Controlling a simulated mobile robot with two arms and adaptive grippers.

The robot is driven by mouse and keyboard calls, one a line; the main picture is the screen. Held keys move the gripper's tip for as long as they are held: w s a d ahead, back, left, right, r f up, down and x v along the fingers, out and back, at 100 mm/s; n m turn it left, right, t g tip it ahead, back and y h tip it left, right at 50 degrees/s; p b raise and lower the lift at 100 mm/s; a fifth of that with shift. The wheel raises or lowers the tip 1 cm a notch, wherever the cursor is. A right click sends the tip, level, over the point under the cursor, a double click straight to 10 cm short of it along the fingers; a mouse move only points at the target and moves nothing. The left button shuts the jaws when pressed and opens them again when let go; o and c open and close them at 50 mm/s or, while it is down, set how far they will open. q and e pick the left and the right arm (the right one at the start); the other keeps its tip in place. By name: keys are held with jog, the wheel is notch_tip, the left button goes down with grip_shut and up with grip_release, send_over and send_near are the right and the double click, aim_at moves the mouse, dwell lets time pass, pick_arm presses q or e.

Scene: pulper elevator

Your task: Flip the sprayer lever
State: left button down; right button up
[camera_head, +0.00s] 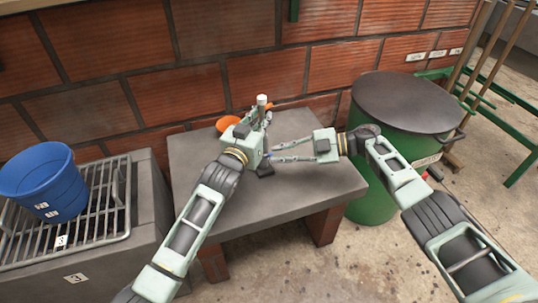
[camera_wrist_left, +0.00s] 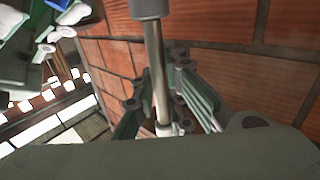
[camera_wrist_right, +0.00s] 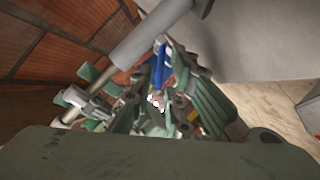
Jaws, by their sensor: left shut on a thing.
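The sprayer shows as a metal tube (camera_wrist_left: 155,65) with a grey cylindrical end, pale at its top (camera_head: 262,101) in the head view. My left gripper (camera_head: 263,123) is shut around this tube above the grey table. A small blue part, likely the lever, shows in the right wrist view (camera_wrist_right: 160,66), close to the tube. My right gripper (camera_head: 270,153) points left toward my left gripper. Its fingers are apart, with the blue part between or just beyond them; contact cannot be told. My left gripper hides much of the sprayer.
Orange objects (camera_head: 227,123) lie behind my left gripper on the grey table (camera_head: 310,192). A green barrel with a dark lid (camera_head: 405,100) stands at the right. A blue bucket (camera_head: 45,180) stands on a metal grate at the left. A brick wall closes the back.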

aim_at(269, 155)
jog(key=shift+x, duration=2.1)
jog(key=shift+d, duration=0.1)
grip_shut()
